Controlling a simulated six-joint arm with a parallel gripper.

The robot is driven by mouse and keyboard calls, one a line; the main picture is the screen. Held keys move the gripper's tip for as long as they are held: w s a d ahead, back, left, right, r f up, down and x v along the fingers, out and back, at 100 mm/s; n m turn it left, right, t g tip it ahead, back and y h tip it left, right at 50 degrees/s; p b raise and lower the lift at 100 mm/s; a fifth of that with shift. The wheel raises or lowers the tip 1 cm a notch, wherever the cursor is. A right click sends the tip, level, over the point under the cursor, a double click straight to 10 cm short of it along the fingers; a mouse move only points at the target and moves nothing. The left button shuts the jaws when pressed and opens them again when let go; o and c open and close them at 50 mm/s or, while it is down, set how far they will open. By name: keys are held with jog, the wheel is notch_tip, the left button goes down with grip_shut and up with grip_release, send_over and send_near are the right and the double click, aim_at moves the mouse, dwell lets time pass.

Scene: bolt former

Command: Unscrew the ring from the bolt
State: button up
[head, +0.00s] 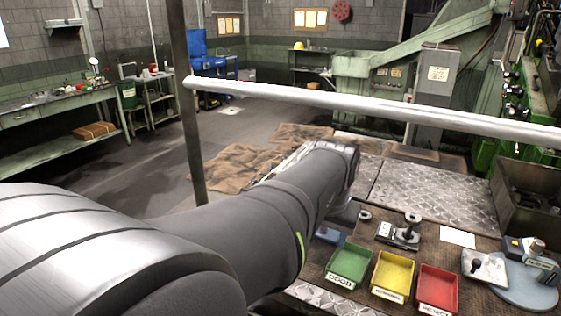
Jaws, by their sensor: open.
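Only the head view is given. A dark upright bolt-like part (412,219) with a wide round top stands on a grey metal fixture (403,237) on the workbench. I cannot make out a ring on it at this size. A small round grey piece with a dark centre (365,215) sits left of the fixture, beside my wrist; I cannot tell whether it is the ring. My arm reaches from the lower left to the bench, and its end bends down left of the fixture. My gripper's fingers are hidden behind the arm.
Green (349,263), yellow (392,271) and red (438,287) bins line the bench front. A metal plate with a black knob (483,267) lies at right, by a blue disc (525,288). A white paper (457,237) lies behind the bins. A pale rail (400,114) crosses above.

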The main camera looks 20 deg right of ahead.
jog(key=w+d+g, duration=0.1)
jog(key=w+d, duration=0.1)
jog(key=d, duration=0.7)
jog(key=w+d+f+m+y, duration=0.1)
jog(key=w+d, duration=0.1)
jog(key=d, duration=0.8)
jog(key=w+d+f+m+g, duration=0.1)
jog(key=w+d, duration=0.1)
jog(key=d, duration=0.8)
jog(key=shift+w+g+y, duration=0.2)
jog(key=shift+g+y, duration=0.1)
jog(key=shift+s+d+f, duration=0.1)
jog(key=shift+d, duration=0.45)
jog(key=shift+f, duration=2.2)
jog(key=shift+m, duration=0.3)
jog(key=m, duration=0.7)
jog(key=shift+m, duration=0.3)
jog(key=m, duration=0.7)
